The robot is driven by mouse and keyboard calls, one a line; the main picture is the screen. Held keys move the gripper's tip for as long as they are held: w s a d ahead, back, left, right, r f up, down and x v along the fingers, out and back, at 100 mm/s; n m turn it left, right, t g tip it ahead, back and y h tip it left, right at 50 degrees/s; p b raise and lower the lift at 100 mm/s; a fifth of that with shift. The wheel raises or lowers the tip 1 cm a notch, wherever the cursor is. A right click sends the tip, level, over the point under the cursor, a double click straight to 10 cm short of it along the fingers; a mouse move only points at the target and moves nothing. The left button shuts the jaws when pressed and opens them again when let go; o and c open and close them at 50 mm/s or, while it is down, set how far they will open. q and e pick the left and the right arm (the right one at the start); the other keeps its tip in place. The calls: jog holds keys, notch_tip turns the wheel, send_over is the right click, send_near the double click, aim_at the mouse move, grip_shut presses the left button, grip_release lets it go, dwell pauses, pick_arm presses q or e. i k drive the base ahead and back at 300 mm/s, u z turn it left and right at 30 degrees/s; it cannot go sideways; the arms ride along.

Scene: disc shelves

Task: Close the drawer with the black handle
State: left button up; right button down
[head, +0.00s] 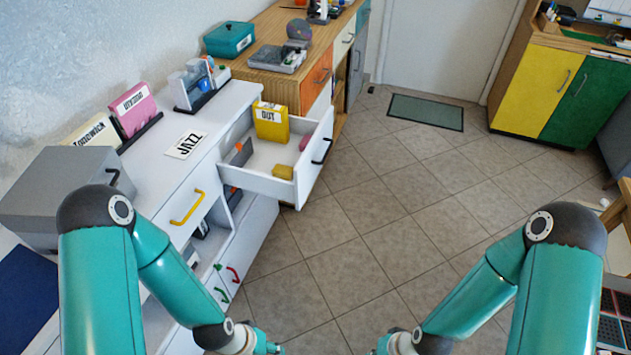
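The drawer with the black handle (258,184) is pulled out from the white cabinet (180,162) in the head view. Its black handle (322,152) is on the front panel, facing right. A yellow "OUT" box (271,122), a small yellow block (283,172) and a pink item lie in it. My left gripper (270,347) is at the bottom edge, below and apart from the drawer. My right gripper (380,348) is at the bottom edge, right of it, over the floor. Both fingertips are small and partly cut off, so their opening is unclear.
A drawer with a yellow handle (187,207) and red and green handles (233,273) sit on the same cabinet, nearer me. A grey box (70,185) and a "JAZZ" card (186,145) are on top. The tiled floor (375,210) right of the drawer is clear.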

aim_at(255, 176)
jog(key=z, duration=0.05)
jog(key=i, duration=1)
jog(key=u, duration=0.1)
